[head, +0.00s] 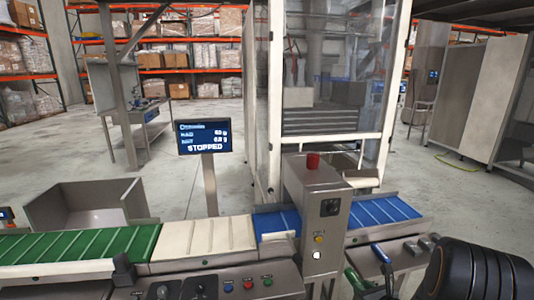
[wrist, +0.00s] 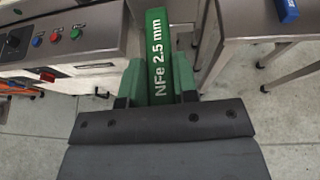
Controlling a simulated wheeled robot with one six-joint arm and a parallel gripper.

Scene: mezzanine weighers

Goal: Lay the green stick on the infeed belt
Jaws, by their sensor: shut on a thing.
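The green stick (wrist: 157,50), marked "NFe 2.5 mm", is held in my gripper (wrist: 158,82) between its two green-faced fingers, its far end pointing away from me. The stick also shows in the head view (head: 357,279), left of the side table's sticks. The conveyor line carries a blue belt (head: 385,211) right of the steel detector housing, a short blue piece (head: 277,222) left of it, a white belt (head: 202,236) and a green belt (head: 80,246). No readable label says which is the infeed belt. The stick is apart from every belt.
A blue stick (head: 380,253) and grey pieces (head: 412,247) lie on the steel side table. The detector housing (head: 318,215), with a red top lamp, stands between the blue belts. A screen (head: 204,137) reads "STOPPED". A steel bin (head: 88,203) stands behind the green belt.

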